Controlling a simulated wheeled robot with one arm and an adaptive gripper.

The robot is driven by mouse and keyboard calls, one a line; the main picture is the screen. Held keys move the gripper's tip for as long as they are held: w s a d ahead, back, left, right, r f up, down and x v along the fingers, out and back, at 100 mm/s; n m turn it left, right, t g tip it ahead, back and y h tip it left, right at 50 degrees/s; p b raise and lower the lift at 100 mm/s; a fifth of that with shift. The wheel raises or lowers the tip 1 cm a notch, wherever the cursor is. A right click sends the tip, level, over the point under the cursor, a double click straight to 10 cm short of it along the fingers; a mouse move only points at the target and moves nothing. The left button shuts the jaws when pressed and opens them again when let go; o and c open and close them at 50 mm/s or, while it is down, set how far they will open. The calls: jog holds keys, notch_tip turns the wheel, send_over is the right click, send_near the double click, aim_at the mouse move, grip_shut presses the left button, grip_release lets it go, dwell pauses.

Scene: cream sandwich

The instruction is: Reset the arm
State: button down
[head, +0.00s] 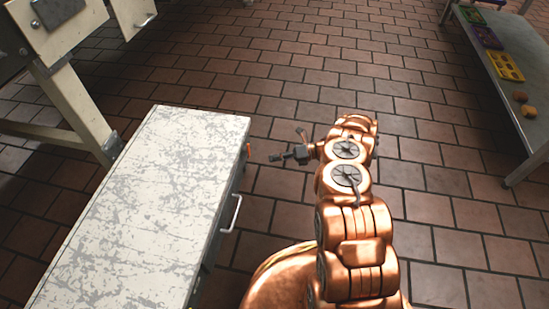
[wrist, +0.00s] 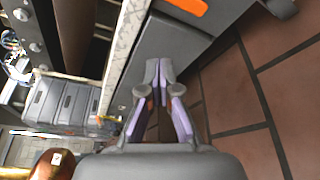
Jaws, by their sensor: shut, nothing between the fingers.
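The grey side of the cabinet (wrist: 180,45) is beyond the fingertips.
The cabinet has a metal handle (head: 236,213) on its right side. A grey table (head: 530,120) at the right holds coloured trays (head: 505,66) and brown round items (head: 528,110). A cream machine (head: 75,45) stands at the upper left. Brick floor (head: 300,70) is open at the back.

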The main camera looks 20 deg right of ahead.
jog(key=s+a+r+n+g+p, duration=0.15)
jog(key=a+r+n+p, duration=0.3)
jog(key=r, duration=0.75)
jog(key=w+a+r+n+g+p, duration=0.1)
jog(key=a+r+n+g+p, duration=0.3)
jog(key=r, duration=0.9)
jog(key=s+a+r+n+g+h+p, duration=0.1)
jog(key=s+a+r+n+p, duration=0.15)
jog(key=r, duration=0.45)
jog(key=s+a+r+n+g+h+p, duration=0.1)
jog(key=s+a+r+n+h+p, duration=0.1)
jog(key=s+r+n+p, duration=0.3)
jog(key=s+a+r+n+g+h, duration=0.1)
jog(key=s+a+r, duration=0.15)
jog(key=r, duration=0.55)
jog(key=s+r+n+h+p, duration=0.6)
jog(key=s+r+n+p, duration=0.3)
jog(key=s+r, duration=0.75)
jog(key=s+d+r+n+t+h+p, duration=0.1)
jog(key=s+d+r+n+h+p, duration=0.2)
jog(key=s+r+p, duration=0.3)
jog(key=s+d+r+n+t+h+p, duration=0.1)
jog(key=s+d+r+n+h+p, duration=0.1)
jog(key=s+d+r+n+p, duration=0.2)
jog(key=s+d+r+p, duration=0.2)
jog(key=s, duration=0.2)
jog(key=shift+s+d+r+t+h, duration=0.15)
jog(key=shift+s+d+t+h, duration=0.15)
jog(key=shift+s+t+h, duration=0.1)
